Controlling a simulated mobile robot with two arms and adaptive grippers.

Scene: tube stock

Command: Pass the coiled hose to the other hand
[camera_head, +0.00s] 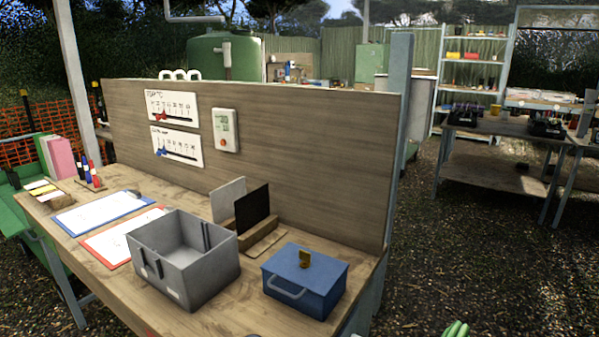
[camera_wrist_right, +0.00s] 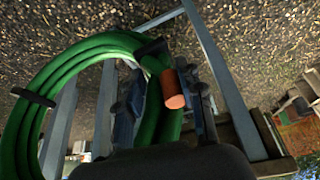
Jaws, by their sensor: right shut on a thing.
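The coiled hose (camera_wrist_right: 72,65) is a thick green coil with dark ties and an orange-brown end piece. It fills the left of the right wrist view. My right gripper (camera_wrist_right: 158,88) is shut on the hose, with its dark fingers on either side of the coil near that end. In the head view only a small green part of the hose (camera_head: 455,329) shows at the bottom edge, right of the workbench. The rest of it and my right gripper are out of that view. My left gripper is not in view.
A wooden workbench (camera_head: 185,318) with a tall back panel holds a grey open bin (camera_head: 190,272), a blue lidded box (camera_head: 305,280), clipboards and upright plates. Gravel ground lies open to its right. Another table (camera_head: 500,125) and a shelf (camera_head: 470,62) stand farther back.

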